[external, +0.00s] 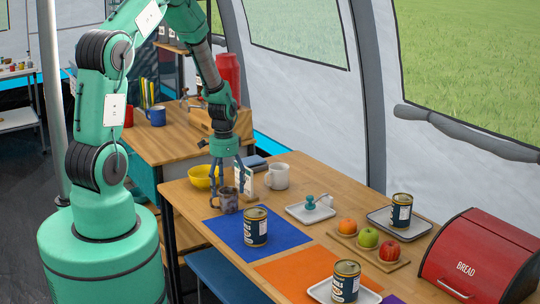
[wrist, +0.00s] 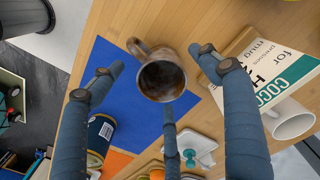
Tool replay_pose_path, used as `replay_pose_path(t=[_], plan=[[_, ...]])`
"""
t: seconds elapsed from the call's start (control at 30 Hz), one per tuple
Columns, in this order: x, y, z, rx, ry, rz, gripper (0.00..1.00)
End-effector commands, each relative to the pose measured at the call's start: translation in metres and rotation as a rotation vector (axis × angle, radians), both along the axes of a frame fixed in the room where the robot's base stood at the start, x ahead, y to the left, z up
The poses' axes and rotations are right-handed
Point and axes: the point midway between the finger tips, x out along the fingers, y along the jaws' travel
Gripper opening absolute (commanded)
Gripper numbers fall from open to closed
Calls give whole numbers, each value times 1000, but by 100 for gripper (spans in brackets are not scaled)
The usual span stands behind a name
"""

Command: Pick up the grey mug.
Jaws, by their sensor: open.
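My gripper (external: 228,178) is open and points down just above the mug. In the wrist view the fingers of my gripper (wrist: 157,64) are spread to the left, right and below the mug, with gaps between. Nothing is held. How far the fingertips reach down beside the mug is hard to tell.
A can (external: 256,228) stands on the blue mat. A yellow bowl (external: 202,177) is to the left. A white tray (external: 310,213) lies to the right.

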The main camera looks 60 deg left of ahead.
Motion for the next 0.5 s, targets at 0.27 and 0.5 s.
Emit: replay_pose_path(t=[0.27,0.5], plan=[[0,0,-1,0,0,0,77],[0,-3,-21,-1,2,0,77]])
